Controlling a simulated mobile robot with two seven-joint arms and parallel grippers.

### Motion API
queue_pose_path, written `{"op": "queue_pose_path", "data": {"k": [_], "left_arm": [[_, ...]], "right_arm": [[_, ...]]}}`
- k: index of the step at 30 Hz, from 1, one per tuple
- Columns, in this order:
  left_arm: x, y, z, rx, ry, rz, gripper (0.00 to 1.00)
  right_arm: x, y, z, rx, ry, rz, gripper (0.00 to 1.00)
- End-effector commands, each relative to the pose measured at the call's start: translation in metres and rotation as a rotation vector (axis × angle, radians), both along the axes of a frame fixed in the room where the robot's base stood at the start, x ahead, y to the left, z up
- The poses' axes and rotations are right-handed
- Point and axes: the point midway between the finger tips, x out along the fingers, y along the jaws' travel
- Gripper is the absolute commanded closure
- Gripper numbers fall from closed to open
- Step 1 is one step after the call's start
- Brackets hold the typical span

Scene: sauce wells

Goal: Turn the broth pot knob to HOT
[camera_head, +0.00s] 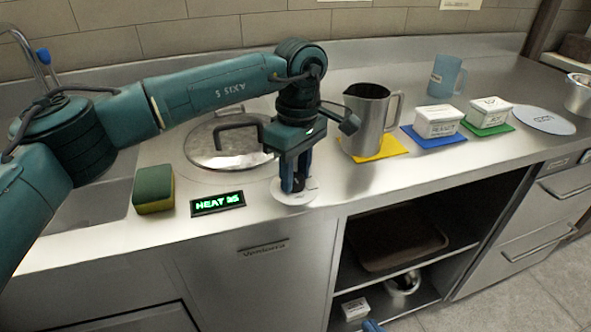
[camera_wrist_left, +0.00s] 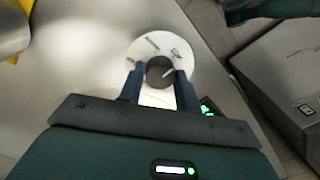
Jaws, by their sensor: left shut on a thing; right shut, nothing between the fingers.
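My left gripper (camera_head: 293,183) points straight down with its fingers shut on the dark round knob. In the left wrist view the knob (camera_wrist_left: 160,72) sits between the fingertips, at the middle of a white dial disc (camera_wrist_left: 146,46) with printed words too small to read surely. The dial disc (camera_head: 293,198) lies flat on the counter's front part. A small display (camera_head: 217,203) left of it glows green and seems to read HEAT with a number. The broth pot lid (camera_head: 228,148) is set in the counter behind. Only a blue tip of my right gripper (camera_head: 372,326) shows at the bottom edge.
A green and yellow sponge (camera_head: 153,188) lies by the sink. A metal pitcher (camera_head: 367,117) stands on a yellow mat (camera_head: 385,152), close right of my left gripper. Two white tubs, a blue cup (camera_head: 445,76) and a pale disc (camera_head: 540,119) are further right. Open shelves lie below.

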Motion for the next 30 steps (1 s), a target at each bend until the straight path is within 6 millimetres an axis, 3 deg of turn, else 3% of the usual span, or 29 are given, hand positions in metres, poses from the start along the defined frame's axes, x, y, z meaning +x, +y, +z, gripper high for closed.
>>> {"op": "queue_pose_path", "data": {"k": [13, 14, 21, 30], "left_arm": [[0.0007, 0.0002, 0.0014, 0.000, -0.002, -0.011, 0.89], [0.0007, 0.0002, 0.0014, -0.001, -0.003, -0.010, 0.65], [0.0004, 0.0002, 0.0007, 0.000, -0.001, -0.009, 0.45], [0.0004, -0.0001, 0.0033, 0.000, -0.001, -0.009, 0.45]], "right_arm": [[-0.0007, 0.0003, -0.0011, 0.000, 0.003, 0.001, 1.00], [-0.0007, 0.0003, -0.0013, -0.001, 0.004, 0.001, 1.00], [-0.0010, 0.0004, -0.0026, -0.001, 0.006, 0.002, 1.00], [-0.0011, 0.0004, -0.0026, 0.000, 0.006, 0.001, 1.00]]}}
